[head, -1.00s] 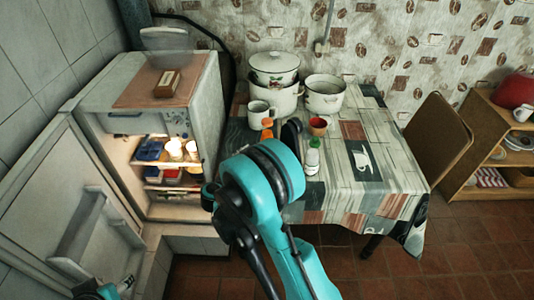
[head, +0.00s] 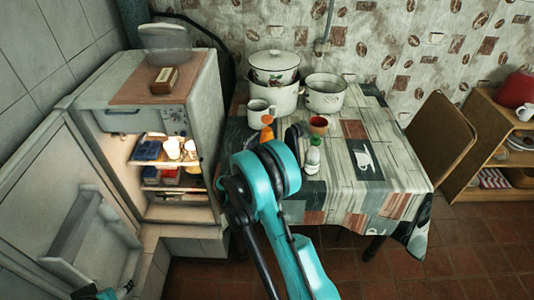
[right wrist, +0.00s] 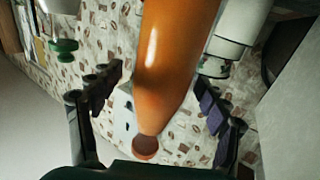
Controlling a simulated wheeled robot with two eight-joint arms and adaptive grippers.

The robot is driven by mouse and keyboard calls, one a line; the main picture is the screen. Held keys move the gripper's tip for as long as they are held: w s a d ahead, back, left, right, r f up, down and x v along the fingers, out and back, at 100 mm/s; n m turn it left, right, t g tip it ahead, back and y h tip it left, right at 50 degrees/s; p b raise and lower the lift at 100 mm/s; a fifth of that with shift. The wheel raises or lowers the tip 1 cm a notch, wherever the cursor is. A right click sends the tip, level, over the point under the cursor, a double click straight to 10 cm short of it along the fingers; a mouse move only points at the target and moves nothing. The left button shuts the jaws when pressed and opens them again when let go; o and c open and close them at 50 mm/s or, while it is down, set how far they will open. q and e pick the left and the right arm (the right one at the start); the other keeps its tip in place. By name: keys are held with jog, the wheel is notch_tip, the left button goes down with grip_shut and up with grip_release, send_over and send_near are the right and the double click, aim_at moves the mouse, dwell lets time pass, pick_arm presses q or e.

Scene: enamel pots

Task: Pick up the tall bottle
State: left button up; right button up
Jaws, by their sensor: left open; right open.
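A tall orange bottle (head: 267,126) stands on the table, left of the middle, partly hidden behind my right arm. In the right wrist view the orange bottle (right wrist: 172,65) looms large between the two fingers of my right gripper (right wrist: 158,76). These fingers are spread apart, and I see no clear contact with the bottle. In the head view my right gripper is mostly hidden by its arm. My left gripper (head: 125,288) is at the lower left, by the open fridge door, far from the bottle; it is open.
The table's right part is clear. The open fridge (head: 180,125) stands left.

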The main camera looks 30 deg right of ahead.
jog(key=shift+a+r, duration=0.1)
jog(key=shift+c, duration=0.6)
grip_shut()
jog(key=shift+r, duration=0.1)
